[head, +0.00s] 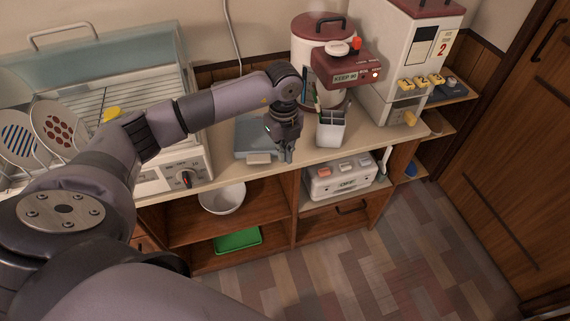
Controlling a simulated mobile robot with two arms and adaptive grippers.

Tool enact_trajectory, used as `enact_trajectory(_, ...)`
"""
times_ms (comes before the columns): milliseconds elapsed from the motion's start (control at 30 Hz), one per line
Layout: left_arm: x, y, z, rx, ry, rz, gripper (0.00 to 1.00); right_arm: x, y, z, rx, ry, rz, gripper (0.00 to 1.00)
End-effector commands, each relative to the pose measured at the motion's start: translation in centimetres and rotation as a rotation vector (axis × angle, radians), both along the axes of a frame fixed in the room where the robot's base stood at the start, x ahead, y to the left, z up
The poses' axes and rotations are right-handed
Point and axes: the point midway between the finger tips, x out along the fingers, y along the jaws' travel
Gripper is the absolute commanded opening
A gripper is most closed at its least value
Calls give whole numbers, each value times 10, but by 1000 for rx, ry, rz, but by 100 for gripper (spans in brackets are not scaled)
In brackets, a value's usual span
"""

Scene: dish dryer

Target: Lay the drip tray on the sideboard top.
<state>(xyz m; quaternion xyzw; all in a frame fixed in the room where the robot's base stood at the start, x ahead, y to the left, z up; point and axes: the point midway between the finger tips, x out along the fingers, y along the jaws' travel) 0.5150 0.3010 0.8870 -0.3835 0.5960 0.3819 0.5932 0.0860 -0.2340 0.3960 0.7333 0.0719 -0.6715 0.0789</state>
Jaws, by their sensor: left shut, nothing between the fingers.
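A flat blue-grey tray (243,137), which looks like the drip tray, lies on the pale sideboard top (222,172) to the right of the dish dryer. A pale block-like handle (258,158) shows at its front edge. My left gripper (287,157) points down at the tray's right front side, shut and empty. It hides part of the tray's right side; I cannot tell whether it touches it. My right gripper is not in view.
The dish dryer (183,165) with plates stands at left. A utensil holder (331,128), a red-lidded canister and a dispenser (407,50) stand at right. Below are a white bowl (222,198), a green tray (238,240) and a white switch box (337,180). The floor in front is clear.

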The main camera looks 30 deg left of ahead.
Motion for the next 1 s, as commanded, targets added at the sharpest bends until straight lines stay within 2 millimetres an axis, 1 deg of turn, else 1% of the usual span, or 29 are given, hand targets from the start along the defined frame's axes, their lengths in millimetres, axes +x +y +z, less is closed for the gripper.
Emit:
enact_trajectory(33,1,0,9,0,-5,-1,0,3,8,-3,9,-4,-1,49)
enact_trajectory(133,1,0,24,0,-5,-1,0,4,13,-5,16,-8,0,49)
enact_trajectory(233,1,0,35,0,-3,1,0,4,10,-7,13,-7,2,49)
enact_trajectory(333,0,0,41,0,-1,0,0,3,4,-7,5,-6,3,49)
enact_trajectory(500,0,0,43,0,0,0,0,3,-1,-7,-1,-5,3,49)
enact_trajectory(867,0,0,42,0,0,0,0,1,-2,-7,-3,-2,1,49)
enact_trajectory(933,0,-4,41,-11,-2,-8,0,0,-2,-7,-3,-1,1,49)
enact_trajectory(967,0,-8,40,-24,-5,-18,0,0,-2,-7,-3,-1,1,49)
enact_trajectory(1000,-1,-18,37,-55,-10,-39,0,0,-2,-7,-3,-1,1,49)
